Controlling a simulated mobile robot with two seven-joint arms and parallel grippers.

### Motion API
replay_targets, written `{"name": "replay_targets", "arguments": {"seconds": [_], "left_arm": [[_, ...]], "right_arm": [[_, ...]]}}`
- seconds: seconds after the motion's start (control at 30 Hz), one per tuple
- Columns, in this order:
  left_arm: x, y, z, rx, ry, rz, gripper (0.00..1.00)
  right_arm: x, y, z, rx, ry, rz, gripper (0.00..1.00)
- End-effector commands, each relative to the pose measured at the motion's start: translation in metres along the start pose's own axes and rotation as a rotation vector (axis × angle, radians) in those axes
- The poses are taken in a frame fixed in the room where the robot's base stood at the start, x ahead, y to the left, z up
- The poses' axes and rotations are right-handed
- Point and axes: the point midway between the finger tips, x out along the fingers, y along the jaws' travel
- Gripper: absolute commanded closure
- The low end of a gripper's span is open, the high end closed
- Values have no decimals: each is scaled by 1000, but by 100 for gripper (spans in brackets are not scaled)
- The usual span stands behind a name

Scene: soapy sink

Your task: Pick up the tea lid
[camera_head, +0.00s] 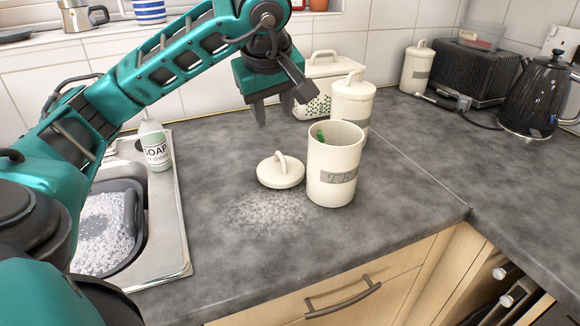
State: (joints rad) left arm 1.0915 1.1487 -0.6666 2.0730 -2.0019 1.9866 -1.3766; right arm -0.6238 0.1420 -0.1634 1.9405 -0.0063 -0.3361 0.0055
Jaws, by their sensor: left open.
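The tea lid (281,171) is a cream round lid with a loop handle. It lies on the grey counter, handle up, just left of the open tea canister (333,172). The canister is cream with a grey label, and something green shows inside it. My left gripper (279,112) is open and empty, pointing down above and behind the lid, apart from it. My right gripper is not in view.
A lidded canister (352,100) and a cream bread bin (322,73) stand behind the tea canister. A soap bottle (155,147) stands by the sink (178,222) with a foamy basin at left. A black kettle (537,97) and toaster (474,76) stand at right.

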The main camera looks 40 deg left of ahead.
Motion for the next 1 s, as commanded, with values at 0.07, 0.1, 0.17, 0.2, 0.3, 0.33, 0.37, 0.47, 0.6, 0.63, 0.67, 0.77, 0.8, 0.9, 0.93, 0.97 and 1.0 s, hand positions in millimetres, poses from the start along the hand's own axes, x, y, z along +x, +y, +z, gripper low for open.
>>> {"name": "replay_targets", "arguments": {"seconds": [0.07, 0.1, 0.17, 0.2, 0.3, 0.33, 0.37, 0.47, 0.6, 0.63, 0.67, 0.77, 0.8, 0.9, 0.93, 0.97, 1.0], "left_arm": [[13, -1, 0, 1, 1, -6, 59], [21, -2, 1, 1, -1, -8, 59], [33, -2, 1, -1, -1, -8, 59], [41, -2, 1, -1, -2, -8, 59], [57, -1, 1, 0, -2, -5, 59], [61, -1, 1, 0, -3, -5, 59], [65, -1, 1, 0, -2, -5, 59], [72, 0, 1, -1, -1, -2, 59], [84, 0, 1, -1, -3, -3, 59], [88, 1, 1, -1, -3, -4, 59], [93, 1, 2, 0, -4, -4, 59], [108, 3, 2, 0, -4, -4, 59], [114, 2, 2, 0, -5, -4, 59], [123, 3, 1, -1, -3, -1, 59], [124, 3, 1, 0, -3, -1, 59], [125, 3, 1, 0, -3, -1, 59], [126, 3, 1, 0, -2, -1, 59]], "right_arm": [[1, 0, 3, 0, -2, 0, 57], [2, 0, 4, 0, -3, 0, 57], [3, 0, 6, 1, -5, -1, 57], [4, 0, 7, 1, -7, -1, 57], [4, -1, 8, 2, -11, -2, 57], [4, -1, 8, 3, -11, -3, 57], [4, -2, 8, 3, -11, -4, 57], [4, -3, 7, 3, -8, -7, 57], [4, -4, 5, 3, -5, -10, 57], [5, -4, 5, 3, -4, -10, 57], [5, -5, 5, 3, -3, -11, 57], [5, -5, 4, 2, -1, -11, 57], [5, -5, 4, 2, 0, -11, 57], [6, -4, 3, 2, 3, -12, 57], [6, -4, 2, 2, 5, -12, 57], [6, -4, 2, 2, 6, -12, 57], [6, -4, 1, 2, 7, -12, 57]]}}
